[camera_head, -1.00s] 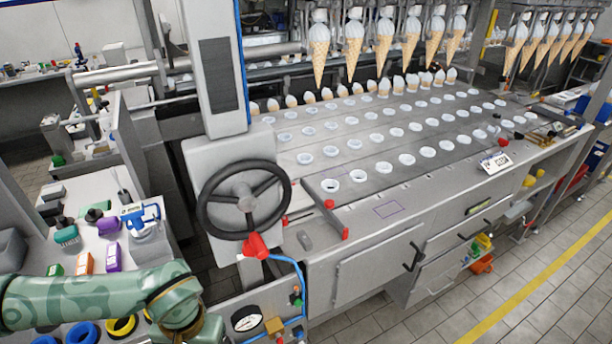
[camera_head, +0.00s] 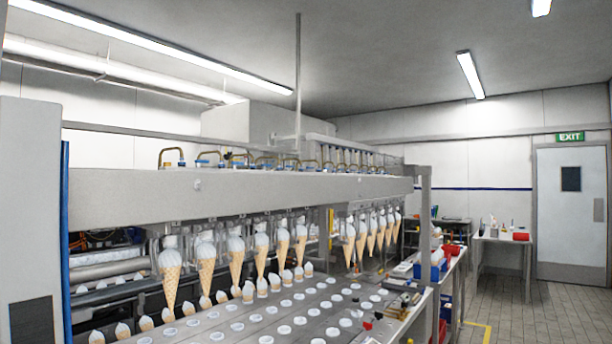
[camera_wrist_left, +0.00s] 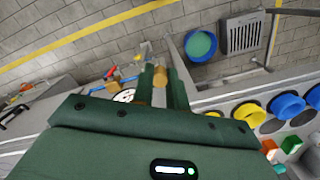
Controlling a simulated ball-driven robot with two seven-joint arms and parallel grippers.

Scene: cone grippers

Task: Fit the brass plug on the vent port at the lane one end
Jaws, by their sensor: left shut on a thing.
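In the left wrist view my left gripper (camera_wrist_left: 161,90) points away from the camera, its two dark green fingers shut on a small brass-coloured piece, the brass plug (camera_wrist_left: 160,77). The fingers hide part of the plug. It appears to be held above the floor beside the machine's gauge. I cannot pick out the vent port in either view. The head view looks high over the cone machine (camera_head: 250,190) and shows neither gripper.
In the wrist view, a round white gauge (camera_wrist_left: 124,96) lies left of the fingers. The head view shows hanging cones (camera_head: 170,275) and an exit door (camera_head: 571,210).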

